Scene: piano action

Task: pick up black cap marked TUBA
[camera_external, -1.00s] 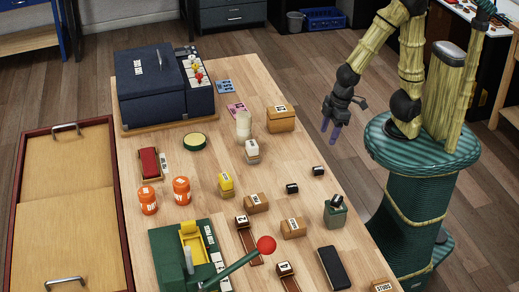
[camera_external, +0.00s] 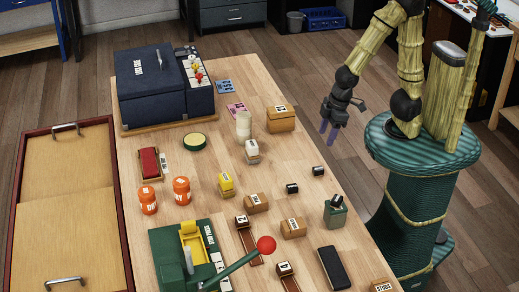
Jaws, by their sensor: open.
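Two small black caps with white labels lie on the wooden table near its right edge: one black cap (camera_external: 292,188) and another black cap (camera_external: 318,171) to its upper right. Their labels are too small to read, so I cannot tell which is marked TUBA. My gripper (camera_external: 329,128) is open and empty, with purple fingers pointing down. In the picture it is above the upper right cap and just off the table's right edge, apart from both caps.
A dark green holder (camera_external: 335,213) and a black flat object (camera_external: 333,268) stand near the right edge. Cardboard boxes (camera_external: 293,228) lie left of them. A larger box (camera_external: 281,119) is left of my gripper. A green machine with a red-knobbed lever (camera_external: 266,245) occupies the front.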

